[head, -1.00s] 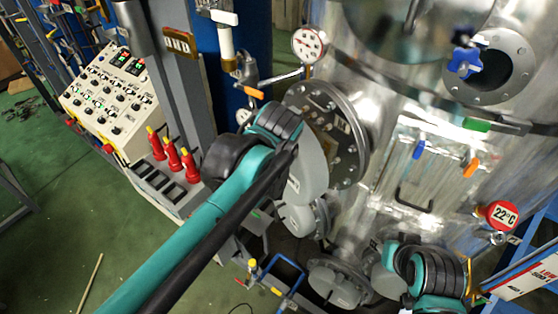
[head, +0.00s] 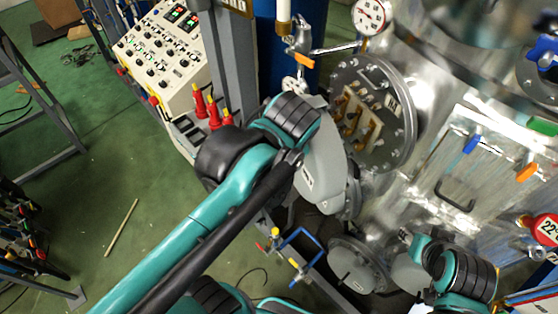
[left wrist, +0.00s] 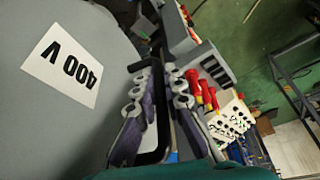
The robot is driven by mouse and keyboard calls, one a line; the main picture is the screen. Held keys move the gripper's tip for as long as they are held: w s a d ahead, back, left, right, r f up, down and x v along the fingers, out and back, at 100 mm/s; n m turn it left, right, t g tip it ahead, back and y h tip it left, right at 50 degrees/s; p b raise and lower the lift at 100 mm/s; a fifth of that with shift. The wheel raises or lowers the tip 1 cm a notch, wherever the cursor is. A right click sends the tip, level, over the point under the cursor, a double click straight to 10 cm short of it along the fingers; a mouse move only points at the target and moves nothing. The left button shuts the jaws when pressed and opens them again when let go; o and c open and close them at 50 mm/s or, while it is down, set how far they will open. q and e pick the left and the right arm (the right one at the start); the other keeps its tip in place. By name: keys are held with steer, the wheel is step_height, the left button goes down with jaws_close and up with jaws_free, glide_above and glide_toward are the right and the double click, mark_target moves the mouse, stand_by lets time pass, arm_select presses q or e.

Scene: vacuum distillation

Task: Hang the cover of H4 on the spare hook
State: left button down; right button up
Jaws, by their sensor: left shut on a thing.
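The grey cover (head: 322,158) is off the vessel wall, tilted, left of and below an open round flange (head: 402,130) with bare brass terminals. The flange's small label is too small to read surely. In the left wrist view the cover (left wrist: 50,120) fills the left side and bears a "400 V" label. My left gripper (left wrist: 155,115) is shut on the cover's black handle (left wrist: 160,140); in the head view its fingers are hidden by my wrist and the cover. My right wrist is at lower right in the head view; its fingers are not clear. I cannot make out the spare hook.
Other grey round covers (head: 352,272) sit low on the steel vessel, below the held cover. A control panel (head: 160,60) and red-and-yellow handles (head: 213,108) stand at upper left. Blue-handled pipework (head: 298,240) is below the cover. Green floor at left is largely clear.

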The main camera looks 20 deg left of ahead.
arm_select(q)
steer(key=s+a, duration=1)
steer(key=s, duration=0.1)
steer(key=shift+s+a+b, duration=0.3)
steer(key=shift+s+b, duration=0.05)
steer(key=shift+b, duration=0.1)
stand_by(1.1)
